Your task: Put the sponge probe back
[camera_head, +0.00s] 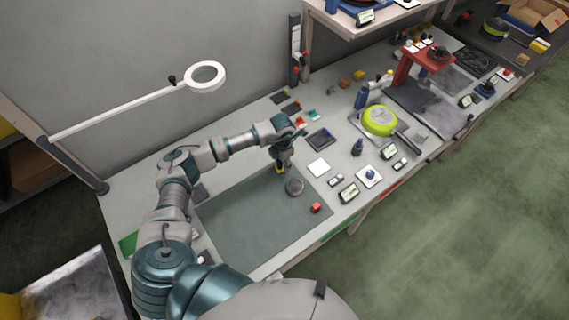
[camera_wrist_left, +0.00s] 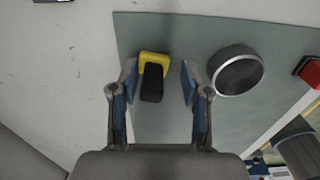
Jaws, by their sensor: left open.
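A small yellow and black piece, which looks like the sponge probe (camera_wrist_left: 152,80), lies on the grey-green mat (camera_head: 240,222). Its yellow part also shows in the head view (camera_head: 279,171), at the mat's far edge just below my left gripper (camera_head: 281,163). In the left wrist view my left gripper (camera_wrist_left: 159,70) is open, with one finger on each side of the probe and a gap on both sides. The fingers partly hide the probe in the head view. My right gripper is in neither view.
A round dark metal piece (camera_wrist_left: 237,70) stands close to the right finger; it also shows in the head view (camera_head: 295,186). A red block (camera_head: 315,208) lies beyond it. The mat's near part is clear.

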